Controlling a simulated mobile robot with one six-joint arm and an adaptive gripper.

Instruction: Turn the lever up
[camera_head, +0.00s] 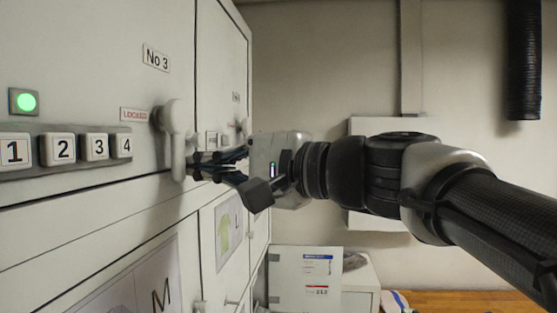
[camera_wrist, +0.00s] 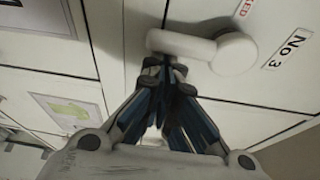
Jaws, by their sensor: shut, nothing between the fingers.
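The pale grey lever (camera_head: 177,150) is on the white cabinet door marked No 3, with its round hub at the top and its handle hanging down. In the wrist view the lever (camera_wrist: 184,45) lies across the top, hub to the right. My gripper (camera_head: 196,165) is shut and empty, with its fingertips close to the handle's lower part from the right. In the wrist view the fingertips (camera_wrist: 172,64) are right at the handle near its free end. I cannot tell whether they touch it. A red LOCKED label (camera_head: 134,115) is left of the hub.
A row of numbered buttons (camera_head: 63,149) and a lit green lamp (camera_head: 26,102) are left of the lever. Lower doors carry pictures marked M (camera_head: 160,297) and L (camera_head: 228,232). Another handle (camera_head: 244,127) is farther along the cabinet. A white box (camera_head: 305,278) stands low behind.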

